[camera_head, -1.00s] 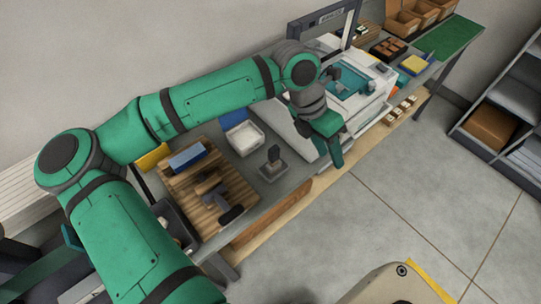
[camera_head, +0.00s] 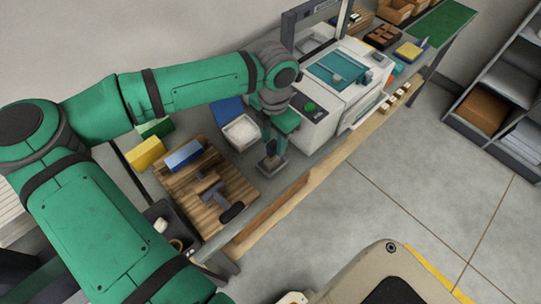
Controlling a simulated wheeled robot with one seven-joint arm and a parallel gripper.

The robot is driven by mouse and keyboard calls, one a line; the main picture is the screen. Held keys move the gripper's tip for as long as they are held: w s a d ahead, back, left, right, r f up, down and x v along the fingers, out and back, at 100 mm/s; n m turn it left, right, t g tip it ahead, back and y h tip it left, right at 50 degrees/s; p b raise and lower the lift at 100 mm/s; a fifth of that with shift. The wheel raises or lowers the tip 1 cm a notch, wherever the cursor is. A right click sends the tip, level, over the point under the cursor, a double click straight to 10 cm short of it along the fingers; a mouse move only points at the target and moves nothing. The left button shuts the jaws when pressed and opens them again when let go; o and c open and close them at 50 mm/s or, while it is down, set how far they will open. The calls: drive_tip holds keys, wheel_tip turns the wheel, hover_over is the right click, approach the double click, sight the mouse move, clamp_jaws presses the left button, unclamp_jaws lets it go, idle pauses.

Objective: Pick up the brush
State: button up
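I cannot say for sure which thing is the brush. A small grey block with a dark upright part (camera_head: 271,166) stands on the bench, right of the wooden slatted board. My gripper (camera_head: 272,144) points down directly over this block, its fingertips at or very near the upright part, which they partly cover. Whether they touch it, and how wide they are, is too small to tell. On the slatted board (camera_head: 235,178) lies a brown tool with a dark, rounded end (camera_head: 232,212); my gripper is apart from it.
A white tray (camera_head: 243,132) lies behind my gripper. A white machine (camera_head: 345,85) with a teal top stands to the right. A blue block (camera_head: 184,155) and a yellow block (camera_head: 146,153) are at left. A dark bin (camera_head: 185,235) is near the board's front left.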

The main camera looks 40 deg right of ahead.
sight(272, 151)
drive_tip(key=f, duration=0.4)
drive_tip(key=shift+a+f, duration=0.2)
drive_tip(key=shift+f, duration=0.2)
drive_tip(key=shift+c, duration=0.3)
drive_tip(key=shift+w, duration=0.1)
clamp_jaws()
